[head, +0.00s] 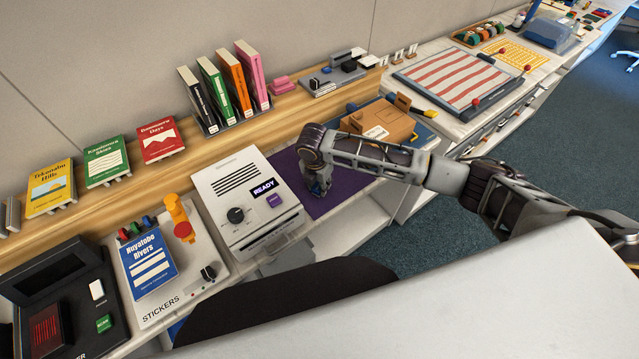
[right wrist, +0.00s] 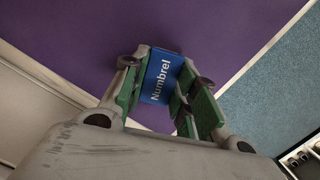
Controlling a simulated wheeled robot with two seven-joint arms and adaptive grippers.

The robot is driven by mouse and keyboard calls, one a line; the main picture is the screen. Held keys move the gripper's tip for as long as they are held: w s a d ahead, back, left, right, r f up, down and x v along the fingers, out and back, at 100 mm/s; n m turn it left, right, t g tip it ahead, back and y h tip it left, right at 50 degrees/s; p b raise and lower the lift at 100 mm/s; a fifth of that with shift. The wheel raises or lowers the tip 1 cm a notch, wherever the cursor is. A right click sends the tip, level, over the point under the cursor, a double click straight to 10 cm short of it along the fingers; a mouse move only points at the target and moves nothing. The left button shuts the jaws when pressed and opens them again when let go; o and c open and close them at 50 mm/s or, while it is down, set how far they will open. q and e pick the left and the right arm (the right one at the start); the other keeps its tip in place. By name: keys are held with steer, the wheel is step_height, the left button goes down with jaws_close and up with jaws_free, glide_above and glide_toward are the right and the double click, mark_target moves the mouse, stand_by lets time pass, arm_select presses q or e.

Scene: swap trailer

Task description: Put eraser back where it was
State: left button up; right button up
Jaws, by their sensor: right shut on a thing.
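The eraser, a blue block with the white word "Numbrel" (right wrist: 161,78), sits between the green-padded fingers of my right gripper (right wrist: 165,92) in the right wrist view. My right gripper (head: 318,186) is shut on it. In the head view the gripper points down over a purple mat (head: 290,166), just right of the white machine marked READY (head: 246,198). Only a small blue patch of the eraser shows there. The purple mat (right wrist: 70,40) lies behind the eraser in the wrist view. Whether the eraser touches the mat, I cannot tell. My left gripper is not in view.
A brown box (head: 378,124) stands right of the mat, behind my right forearm. A shelf behind holds upright books (head: 226,95) and a grey tray (head: 335,78). A STICKERS station (head: 178,302) is at the left. A striped board (head: 458,78) lies at the far right.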

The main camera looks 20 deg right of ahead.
mark_target(317, 189)
steer(key=o, duration=1)
steer(key=shift+r, duration=0.1)
steer(key=r, duration=0.4)
steer(key=a+r, duration=0.1)
steer(key=r, duration=0.3)
steer(key=s+r, duration=0.1)
steer(key=r, duration=0.3)
steer(key=shift+s+a+b, duration=0.1)
steer(key=shift+a+b, duration=0.05)
steer(key=shift+b, duration=0.25)
steer(key=shift+f, duration=0.1)
